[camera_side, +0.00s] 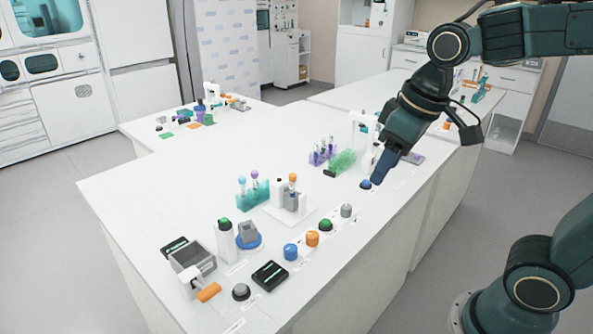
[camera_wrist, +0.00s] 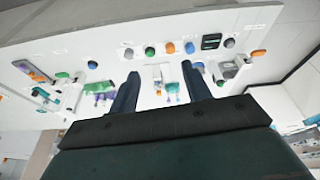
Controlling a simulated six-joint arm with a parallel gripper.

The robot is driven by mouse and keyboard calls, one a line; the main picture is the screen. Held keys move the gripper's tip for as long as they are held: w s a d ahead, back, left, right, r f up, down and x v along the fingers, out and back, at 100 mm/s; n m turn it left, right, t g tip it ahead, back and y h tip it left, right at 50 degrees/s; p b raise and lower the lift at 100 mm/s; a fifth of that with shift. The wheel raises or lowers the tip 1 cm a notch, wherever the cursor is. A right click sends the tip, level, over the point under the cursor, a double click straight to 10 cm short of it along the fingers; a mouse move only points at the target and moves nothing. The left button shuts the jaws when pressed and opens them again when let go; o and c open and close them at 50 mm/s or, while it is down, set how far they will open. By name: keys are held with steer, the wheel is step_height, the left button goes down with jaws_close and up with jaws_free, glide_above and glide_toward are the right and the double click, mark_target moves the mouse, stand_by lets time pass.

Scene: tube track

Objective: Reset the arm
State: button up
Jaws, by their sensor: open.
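My gripper (camera_side: 375,178) is at the right side of the white bench in the side view, pointing down and left. Its blue fingertips are close to a blue round button (camera_side: 365,184); I cannot tell whether they touch it. In the wrist view the two dark blue fingers of my gripper (camera_wrist: 160,76) are spread well apart. Nothing is held between them.
A row of knobs, buttons and a black display (camera_side: 270,276) runs along the bench's near edge. A teal tube rack (camera_side: 252,196), a white stand with an orange-capped tube (camera_side: 293,178) and a green rack (camera_side: 342,162) stand behind. Bare bench lies at the left.

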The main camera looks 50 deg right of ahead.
steer(key=s+d+m+t, duration=0.1)
steer(key=s+t, duration=0.1)
steer(key=s, duration=0.6)
steer(key=shift+f, duration=0.35)
stand_by(0.7)
